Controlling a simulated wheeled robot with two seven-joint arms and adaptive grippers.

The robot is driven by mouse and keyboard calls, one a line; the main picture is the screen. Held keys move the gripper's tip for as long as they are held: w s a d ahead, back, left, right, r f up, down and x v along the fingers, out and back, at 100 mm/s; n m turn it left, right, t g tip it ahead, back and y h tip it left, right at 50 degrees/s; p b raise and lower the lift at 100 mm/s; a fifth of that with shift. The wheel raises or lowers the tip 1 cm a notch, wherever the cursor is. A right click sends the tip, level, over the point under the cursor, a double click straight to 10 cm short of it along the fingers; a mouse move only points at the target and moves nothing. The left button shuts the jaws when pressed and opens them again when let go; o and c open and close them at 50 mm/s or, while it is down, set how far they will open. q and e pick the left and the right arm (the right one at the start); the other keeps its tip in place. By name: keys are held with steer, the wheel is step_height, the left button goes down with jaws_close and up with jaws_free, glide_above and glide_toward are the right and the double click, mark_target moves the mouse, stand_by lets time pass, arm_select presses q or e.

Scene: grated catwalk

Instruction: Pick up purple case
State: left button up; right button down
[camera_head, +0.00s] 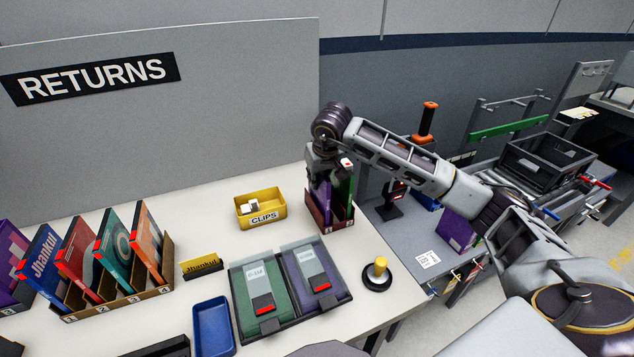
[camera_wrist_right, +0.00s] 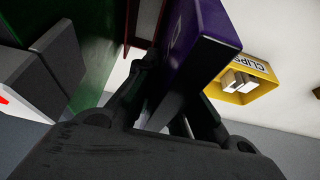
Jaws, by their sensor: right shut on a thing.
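The purple case (camera_head: 321,205) stands upright in a small dark red rack (camera_head: 318,218) at the back right of the white table, beside a green case (camera_head: 342,196). My right gripper (camera_head: 325,174) reaches it from above and is shut on it. In the right wrist view the purple case (camera_wrist_right: 210,38) sits between the fingers of my right gripper (camera_wrist_right: 165,100), and the green case (camera_wrist_right: 85,40) is on the left. The gripper hides the case's top in the head view. I cannot tell whether the case is clear of the rack's floor. My left gripper is not in view.
A yellow CLIPS bin (camera_head: 262,210) stands left of the rack. A tray with green and purple items (camera_head: 288,328), a blue tray (camera_head: 213,328), a yellow-knobbed button (camera_head: 378,272) and a numbered rack of cases (camera_head: 118,300) are on the table. Another purple box (camera_head: 456,233) lies right.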

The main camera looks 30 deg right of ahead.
steer(key=shift+r, duration=0.15)
steer(key=shift+r, duration=5.1)
steer(key=shift+s+f, duration=0.1)
